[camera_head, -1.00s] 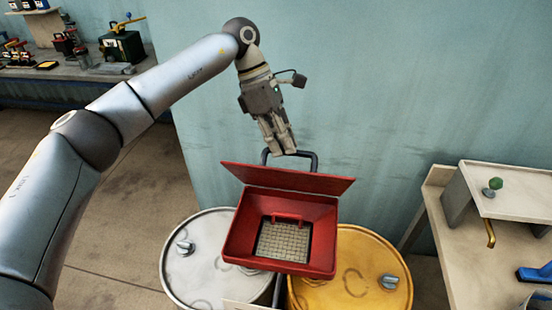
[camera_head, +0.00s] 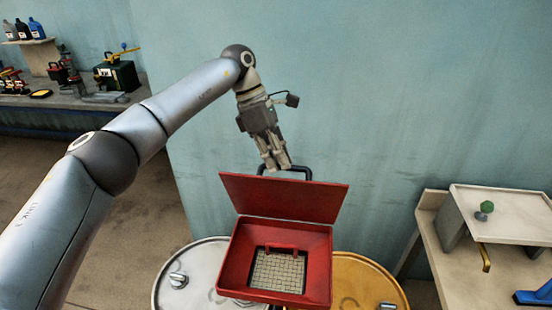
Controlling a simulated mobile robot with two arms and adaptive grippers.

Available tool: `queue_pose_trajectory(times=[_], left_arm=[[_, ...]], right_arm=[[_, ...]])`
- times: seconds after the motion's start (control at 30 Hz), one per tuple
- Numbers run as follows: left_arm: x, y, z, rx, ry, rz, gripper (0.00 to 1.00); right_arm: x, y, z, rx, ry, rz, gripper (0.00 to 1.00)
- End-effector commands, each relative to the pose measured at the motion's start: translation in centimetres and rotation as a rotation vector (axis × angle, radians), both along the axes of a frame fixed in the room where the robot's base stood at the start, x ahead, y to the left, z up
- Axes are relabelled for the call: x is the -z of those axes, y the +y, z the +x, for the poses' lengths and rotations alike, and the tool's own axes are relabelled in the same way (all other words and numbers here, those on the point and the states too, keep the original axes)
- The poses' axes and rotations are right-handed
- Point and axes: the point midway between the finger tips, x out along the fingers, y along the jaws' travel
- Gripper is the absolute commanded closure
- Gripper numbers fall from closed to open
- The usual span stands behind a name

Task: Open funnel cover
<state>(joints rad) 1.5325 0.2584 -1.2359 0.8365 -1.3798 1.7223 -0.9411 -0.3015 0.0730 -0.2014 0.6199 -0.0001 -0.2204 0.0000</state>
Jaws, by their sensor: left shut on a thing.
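The red funnel (camera_head: 238,262) sits over the two drums, with a mesh grate (camera_head: 278,271) and a small red handle inside it. Its red cover (camera_head: 283,198) stands raised at the back edge, tilted up, so the funnel's inside is open to view. A dark loop handle (camera_head: 306,172) shows behind the cover's top edge. My left gripper (camera_head: 278,165) points down behind the cover's top edge and is shut on the handle at its left side. The cover hides part of the handle. My right gripper is not in view.
A white drum (camera_head: 190,270) stands at left and a yellow drum (camera_head: 368,282) at right under the funnel. A teal wall (camera_head: 420,90) is close behind. A bench (camera_head: 500,215) stands at right, and a workbench (camera_head: 75,95) with tools stands at far left.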

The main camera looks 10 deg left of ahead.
Motion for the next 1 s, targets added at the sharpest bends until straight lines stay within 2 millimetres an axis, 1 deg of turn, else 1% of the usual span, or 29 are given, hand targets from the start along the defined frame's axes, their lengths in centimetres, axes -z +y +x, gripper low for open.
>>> queue_pose_trajectory(times=[0.03, 0.07, 0.1, 0.23, 0.27, 0.47, 0.73, 0.87, 1.0], left_arm=[[1.3, 0.2, -0.1, -0.002, 0.008, 0.015, 1.0], [1.3, 0.2, -0.1, -0.002, 0.008, 0.015, 1.0], [1.3, 0.2, -0.1, -0.001, 0.009, 0.016, 0.85], [1.1, 0.1, -0.1, -0.001, 0.007, 0.013, 0.68], [1.0, 0.1, -0.1, -0.001, 0.007, 0.013, 0.65], [0.7, 0.1, -0.1, -0.001, 0.006, 0.01, 0.65], [0.2, 0.2, 0.0, -0.002, 0.005, 0.008, 0.65], [-1.4, 0.8, 0.3, -0.003, 0.004, 0.008, 0.65], [-4.2, 1.9, 0.9, -0.003, 0.003, 0.007, 0.65]], right_arm=[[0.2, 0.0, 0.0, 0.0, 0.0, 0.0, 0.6], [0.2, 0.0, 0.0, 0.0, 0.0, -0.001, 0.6], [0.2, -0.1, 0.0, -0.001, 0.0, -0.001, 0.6], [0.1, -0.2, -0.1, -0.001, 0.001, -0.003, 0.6], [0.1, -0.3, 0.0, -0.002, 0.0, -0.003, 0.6], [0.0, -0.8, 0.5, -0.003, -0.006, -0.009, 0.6], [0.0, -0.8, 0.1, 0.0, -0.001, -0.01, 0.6], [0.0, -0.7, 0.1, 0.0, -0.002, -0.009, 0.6], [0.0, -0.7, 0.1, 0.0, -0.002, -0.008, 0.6]])
